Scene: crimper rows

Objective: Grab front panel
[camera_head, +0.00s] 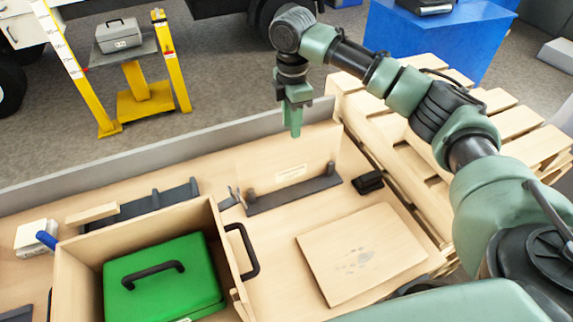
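A light wooden panel (318,150) with a pale label stands upright in a dark slotted holder (295,195) at the back of the workbench. A second wooden panel (362,252) lies flat on the bench at the right, with dark smudges on it. I cannot tell which is the front panel. My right gripper (293,128) points down at the upper edge of the standing panel. It is seen side-on, so its finger gap is hidden, and I cannot tell whether it touches the panel. My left gripper is out of view.
An open wooden box (82,262) holds a green case (165,285) at the front left. A small black block (368,182) sits right of the holder. Another dark holder (155,203) stands behind the box. A wooden pallet (400,130) lies beyond the bench.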

